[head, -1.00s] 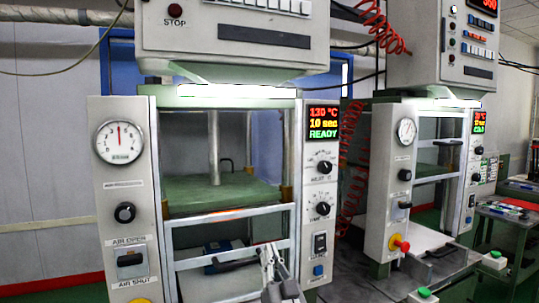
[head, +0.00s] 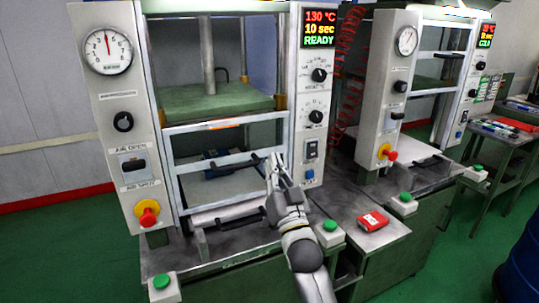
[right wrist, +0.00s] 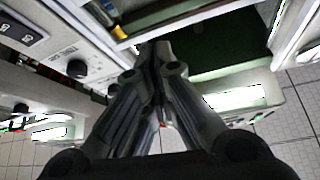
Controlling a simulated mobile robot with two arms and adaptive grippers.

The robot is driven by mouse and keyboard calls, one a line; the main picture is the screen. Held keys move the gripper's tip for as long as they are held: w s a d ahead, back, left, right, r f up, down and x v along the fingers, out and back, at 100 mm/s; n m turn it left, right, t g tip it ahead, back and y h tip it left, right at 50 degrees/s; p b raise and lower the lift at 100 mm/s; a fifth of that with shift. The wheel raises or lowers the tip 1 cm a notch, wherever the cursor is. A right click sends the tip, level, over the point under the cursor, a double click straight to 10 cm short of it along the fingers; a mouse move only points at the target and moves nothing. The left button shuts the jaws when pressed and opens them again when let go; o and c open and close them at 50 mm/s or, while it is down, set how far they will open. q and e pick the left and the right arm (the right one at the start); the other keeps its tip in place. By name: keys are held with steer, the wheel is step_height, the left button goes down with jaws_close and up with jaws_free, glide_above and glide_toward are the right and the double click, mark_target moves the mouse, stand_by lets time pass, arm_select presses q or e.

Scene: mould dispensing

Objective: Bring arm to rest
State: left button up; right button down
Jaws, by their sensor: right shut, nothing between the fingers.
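My right gripper (head: 277,162) is shut and empty. In the head view it is in front of the lower opening of the near press (head: 160,120), close to the right part of its guard frame (head: 225,163). I cannot tell whether it touches the frame. My right arm comes up to it from the bottom. In the right wrist view the fingers (right wrist: 155,50) are together, with the press panel to the left. The near press display (head: 320,30) reads 130 °C, 10 sec, READY. My left gripper is not in view.
A second press (head: 390,110) stands to the right. Green buttons (head: 162,281) stand at the bench edges. A blue drum (head: 525,262) is at the lower right. A side table (head: 515,140) holds tools.

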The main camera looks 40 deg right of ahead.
steer(key=shift+b+v, duration=0.35)
steer(key=shift+v, duration=1.9)
